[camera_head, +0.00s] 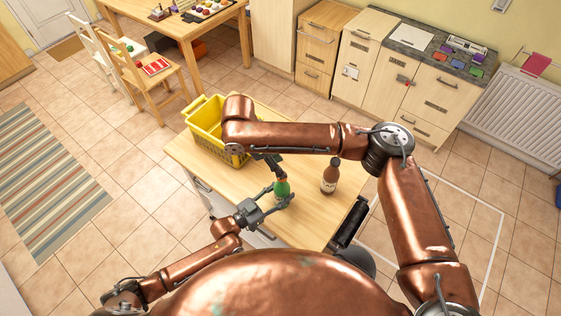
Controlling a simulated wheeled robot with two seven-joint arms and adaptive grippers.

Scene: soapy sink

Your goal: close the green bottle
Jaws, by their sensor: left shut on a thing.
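The green bottle (282,188) stands upright on the wooden table near its front edge. My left gripper (279,196) comes in from the left and is shut on the green bottle, with a finger on each side of it. My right gripper (276,168) reaches down from above, close over the top of the green bottle. It hides the bottle's mouth, so I cannot see a cap or tell whether the fingers hold one. The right gripper's fingers are too small and overlapped to tell if they are open or shut.
A brown bottle (329,178) with a pale label stands to the right of the green bottle on the table (235,182). A yellow crate (197,127) stands at the table's back left, partly behind my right arm. The table's left part is clear.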

